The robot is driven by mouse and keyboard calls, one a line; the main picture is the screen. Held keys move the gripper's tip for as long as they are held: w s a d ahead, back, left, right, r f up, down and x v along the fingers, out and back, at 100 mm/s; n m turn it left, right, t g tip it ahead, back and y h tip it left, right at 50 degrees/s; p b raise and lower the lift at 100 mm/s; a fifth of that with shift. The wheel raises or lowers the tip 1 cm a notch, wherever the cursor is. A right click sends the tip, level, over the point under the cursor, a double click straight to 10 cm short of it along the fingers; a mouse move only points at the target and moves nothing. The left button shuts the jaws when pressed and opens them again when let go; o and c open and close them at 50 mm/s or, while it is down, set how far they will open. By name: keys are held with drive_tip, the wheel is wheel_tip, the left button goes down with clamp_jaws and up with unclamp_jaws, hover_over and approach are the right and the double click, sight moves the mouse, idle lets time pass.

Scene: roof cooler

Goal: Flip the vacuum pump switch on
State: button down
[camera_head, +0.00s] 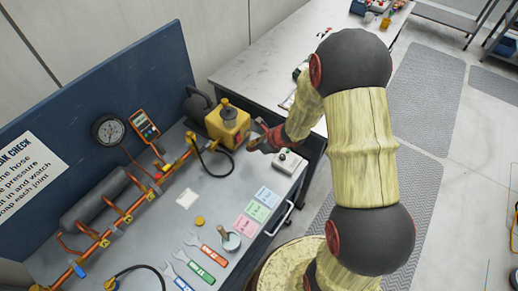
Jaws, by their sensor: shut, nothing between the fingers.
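The yellow vacuum pump (228,124) stands on the grey bench at its back right, with a dark cap on top and a dark rounded body behind it. A black hose runs from its front. A small pale box (290,162) with a dark detail on top sits to the right of the pump, near the bench's right edge; I cannot tell if this is the switch. My gripper (258,143) is shut and empty, just right of the pump and up-left of the pale box. Contact with either is unclear.
A round gauge (109,130), an orange meter (144,125) and a copper pipe with a dark cylinder (95,202) line the bench's left side. Several wrenches (203,255), coloured cards (256,209) and a brush-like tool (228,239) lie in front. A blue board (110,85) stands behind.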

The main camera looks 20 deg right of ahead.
sight(239, 139)
drive_tip(key=shift+w+a, duration=0.7)
drive_tip(key=shift+w, duration=0.3)
drive_tip(key=shift+w+a+f+b, duration=0.2)
drive_tip(key=shift+f+b, duration=0.15)
drive_tip(key=shift+b, duration=0.2)
drive_tip(key=shift+r, duration=0.3)
